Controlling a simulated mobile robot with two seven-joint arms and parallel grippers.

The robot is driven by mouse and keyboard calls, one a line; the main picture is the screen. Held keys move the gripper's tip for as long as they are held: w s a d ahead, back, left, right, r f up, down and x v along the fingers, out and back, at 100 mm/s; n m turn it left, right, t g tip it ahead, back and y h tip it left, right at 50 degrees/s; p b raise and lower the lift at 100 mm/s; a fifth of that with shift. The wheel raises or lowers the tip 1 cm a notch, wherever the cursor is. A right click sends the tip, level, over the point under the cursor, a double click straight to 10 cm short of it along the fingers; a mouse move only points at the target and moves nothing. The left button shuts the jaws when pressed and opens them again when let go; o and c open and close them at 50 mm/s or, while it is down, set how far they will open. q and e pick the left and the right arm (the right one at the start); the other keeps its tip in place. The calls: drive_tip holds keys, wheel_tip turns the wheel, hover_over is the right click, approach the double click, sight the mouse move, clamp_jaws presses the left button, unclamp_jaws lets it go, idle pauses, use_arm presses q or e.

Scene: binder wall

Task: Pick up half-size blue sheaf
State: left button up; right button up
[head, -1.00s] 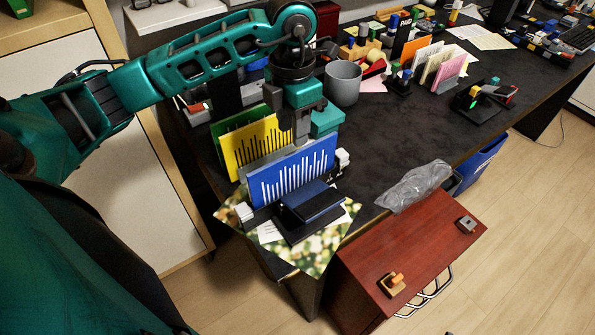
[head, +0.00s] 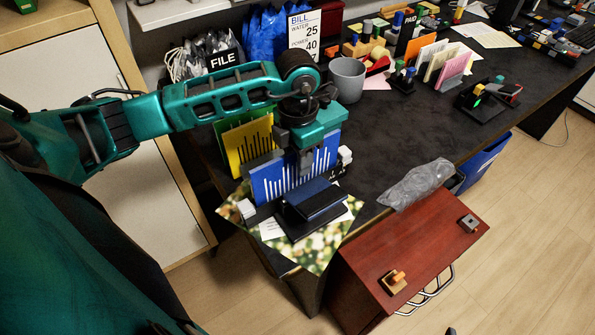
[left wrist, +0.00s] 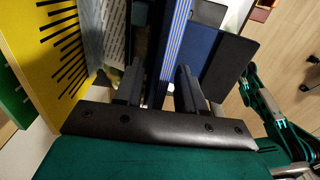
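The blue sheaf with white stripes (head: 283,178) stands upright near the desk's front left corner. It also shows edge-on in the left wrist view (left wrist: 175,42). My left gripper (head: 305,160) is over its top edge, pointing down. In the left wrist view my left gripper (left wrist: 160,88) is open, with one finger on each side of the blue sheaf. I cannot tell whether either finger touches it. A smaller dark blue piece (head: 314,197) sits on a black stand just in front. My right gripper does not show.
A yellow striped sheaf (head: 247,146) and a green one (head: 228,125) stand behind. A grey cup (head: 347,80) and paper holders stand farther back. A red-brown cabinet (head: 420,240) is below the front edge. The middle of the desktop is clear.

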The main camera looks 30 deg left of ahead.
use_arm(q)
drive_tip(key=shift+f+b, duration=0.25)
drive_tip(key=shift+b, duration=0.05)
idle(0.5)
clamp_jaws()
idle(1.3)
